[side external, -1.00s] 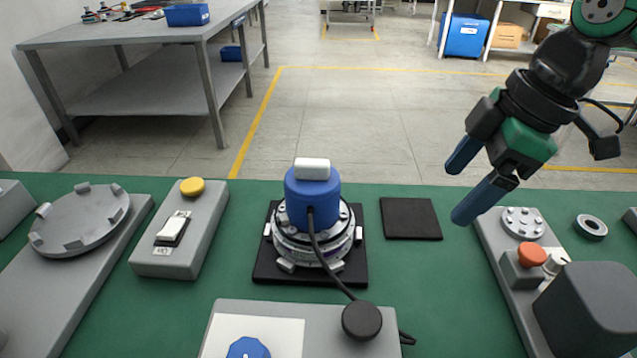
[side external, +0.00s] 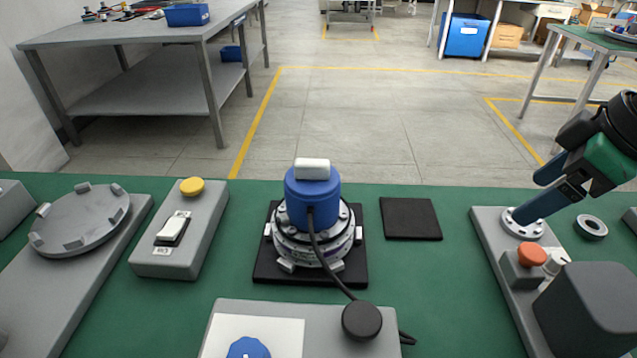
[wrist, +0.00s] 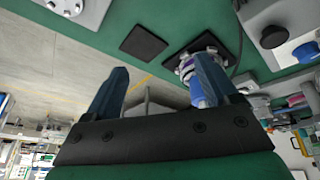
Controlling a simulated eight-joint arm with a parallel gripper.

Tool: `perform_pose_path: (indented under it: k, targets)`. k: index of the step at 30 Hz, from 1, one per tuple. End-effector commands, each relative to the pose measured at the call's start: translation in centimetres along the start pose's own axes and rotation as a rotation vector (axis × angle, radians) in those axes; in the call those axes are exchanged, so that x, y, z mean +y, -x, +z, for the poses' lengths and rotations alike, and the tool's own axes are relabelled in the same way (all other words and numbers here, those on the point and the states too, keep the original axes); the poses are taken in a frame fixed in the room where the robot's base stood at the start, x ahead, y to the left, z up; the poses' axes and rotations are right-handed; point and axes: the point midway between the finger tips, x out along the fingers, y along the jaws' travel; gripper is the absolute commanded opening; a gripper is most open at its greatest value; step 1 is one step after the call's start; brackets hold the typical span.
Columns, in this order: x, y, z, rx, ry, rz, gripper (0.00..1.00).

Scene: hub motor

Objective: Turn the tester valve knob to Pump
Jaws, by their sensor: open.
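The blue valve knob (side external: 248,347) sits on a white panel of the grey tester box (side external: 330,308) at the bottom edge of the side view, partly cut off. A blue knob on white also shows at the right edge of the wrist view (wrist: 305,50). Its markings cannot be read. My gripper (side external: 535,196) is open and empty at the far right, over the grey fixture with the round bolted disc, well away from the knob. Its two blue fingers stand apart in the wrist view (wrist: 160,66).
The hub motor with its blue cap (side external: 312,190) stands on a black pad mid-bench, its cable running to a black round plug (side external: 362,320) on the tester box. A red button (side external: 532,254) and a dark grey block (side external: 590,305) stand at right. Green bench shows between fixtures.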

Motion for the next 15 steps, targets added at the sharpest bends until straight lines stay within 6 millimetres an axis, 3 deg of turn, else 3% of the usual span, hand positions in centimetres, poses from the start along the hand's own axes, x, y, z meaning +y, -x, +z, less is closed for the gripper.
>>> perform_pose_path:
  k: [5, 9, 15]
  targets:
    - [-3.6, -1.1, -4.8, -0.069, -0.192, -0.063, 0.80]
    - [-9.8, -3.0, -9.4, -0.185, -0.457, -0.082, 0.80]
    - [-20.2, -5.7, -12.5, -0.332, -0.821, 0.005, 0.80]
